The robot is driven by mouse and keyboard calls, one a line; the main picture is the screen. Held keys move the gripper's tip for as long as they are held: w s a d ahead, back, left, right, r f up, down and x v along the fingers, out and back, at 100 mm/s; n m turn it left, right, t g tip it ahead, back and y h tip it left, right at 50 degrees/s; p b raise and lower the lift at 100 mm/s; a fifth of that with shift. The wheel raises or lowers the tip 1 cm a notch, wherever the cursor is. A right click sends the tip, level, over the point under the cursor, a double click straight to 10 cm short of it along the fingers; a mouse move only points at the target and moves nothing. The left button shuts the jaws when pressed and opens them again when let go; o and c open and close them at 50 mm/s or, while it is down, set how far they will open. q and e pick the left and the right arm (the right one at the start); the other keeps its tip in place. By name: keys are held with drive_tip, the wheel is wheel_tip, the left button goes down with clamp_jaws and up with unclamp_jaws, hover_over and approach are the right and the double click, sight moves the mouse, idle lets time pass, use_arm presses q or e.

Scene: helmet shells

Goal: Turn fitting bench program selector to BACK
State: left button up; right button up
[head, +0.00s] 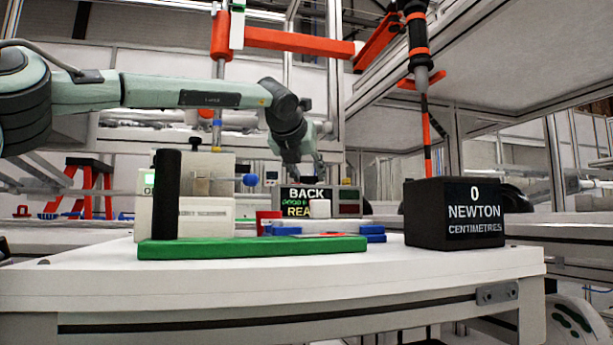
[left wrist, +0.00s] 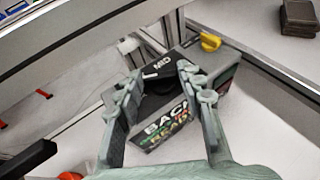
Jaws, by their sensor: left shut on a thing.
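The program selector is a dark box whose display (head: 306,194) reads BACK in white, with green and yellow lines below. A small white block partly hides the lower text. In the left wrist view the display (left wrist: 167,125) also reads BACK, and a black knob (left wrist: 157,84) with a white mark sits on the box's top beside a MID label. My left gripper (left wrist: 158,72) comes down over the box with a finger on each side of the knob, shut on it. In the head view the left gripper (head: 318,172) is small, just above the display. My right gripper is not in view.
A green base (head: 252,247) with white and black blocks stands at the bench's front. A black readout box (head: 454,213) showing 0 newton centimetres is at the right. A screwdriver (head: 418,45) hangs overhead. A yellow part (left wrist: 210,42) sits at the selector box's far end.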

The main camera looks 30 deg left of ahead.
use_arm(q)
drive_tip(key=shift+f, duration=0.1)
drive_tip(key=o, duration=1.2)
drive_tip(key=shift+c, duration=0.2)
drive_tip(key=shift+s, duration=0.1)
drive_tip(key=v, duration=1.2)
